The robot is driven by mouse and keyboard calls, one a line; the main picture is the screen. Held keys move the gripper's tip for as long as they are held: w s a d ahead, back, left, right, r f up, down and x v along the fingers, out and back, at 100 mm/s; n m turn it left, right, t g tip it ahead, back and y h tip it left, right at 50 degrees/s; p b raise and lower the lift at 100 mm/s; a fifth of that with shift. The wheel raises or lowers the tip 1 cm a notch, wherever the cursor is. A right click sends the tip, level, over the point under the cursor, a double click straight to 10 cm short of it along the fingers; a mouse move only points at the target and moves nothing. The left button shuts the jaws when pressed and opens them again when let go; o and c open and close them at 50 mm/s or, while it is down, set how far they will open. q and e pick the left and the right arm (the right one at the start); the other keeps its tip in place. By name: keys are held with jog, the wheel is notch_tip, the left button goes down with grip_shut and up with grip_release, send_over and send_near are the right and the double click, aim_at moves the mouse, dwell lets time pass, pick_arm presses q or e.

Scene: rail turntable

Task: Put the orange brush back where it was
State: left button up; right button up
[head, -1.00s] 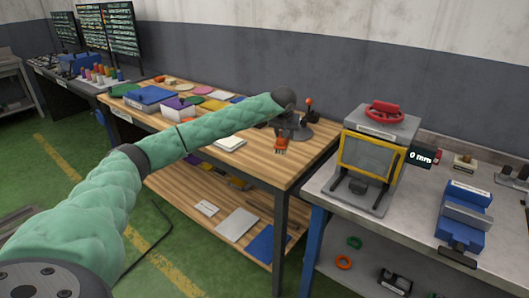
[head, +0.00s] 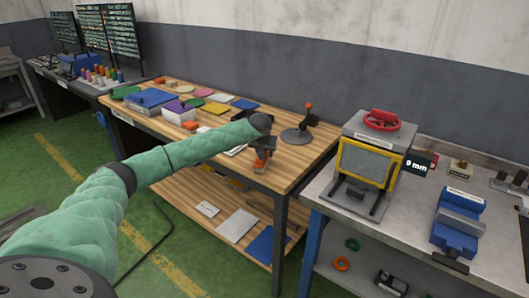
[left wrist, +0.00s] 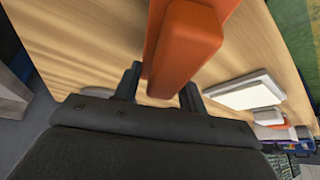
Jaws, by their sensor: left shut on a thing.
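The orange brush (head: 260,164) hangs in my left gripper (head: 263,152) over the front right part of the wooden table (head: 290,172). In the left wrist view the brush (left wrist: 187,48) fills the space between the two dark fingers of the gripper (left wrist: 160,85), which is shut on it. The table's wood grain shows behind the brush; I cannot tell whether the brush touches the top. My right gripper is not in view.
A grey round stand with an orange-tipped lever (head: 298,135) is at the table's back right corner. A white pad (left wrist: 245,92) lies near the gripper. Coloured pads and a blue case (head: 150,98) fill the table's left. A grey bench (head: 325,184) with a yellow-framed machine (head: 368,165) stands right.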

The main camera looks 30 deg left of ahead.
pick_arm(q)
jog(key=shift+f, duration=0.35)
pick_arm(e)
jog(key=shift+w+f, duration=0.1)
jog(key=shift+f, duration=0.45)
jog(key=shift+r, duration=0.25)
pick_arm(q)
jog(key=o, duration=1.3)
jog(key=shift+c, duration=0.2)
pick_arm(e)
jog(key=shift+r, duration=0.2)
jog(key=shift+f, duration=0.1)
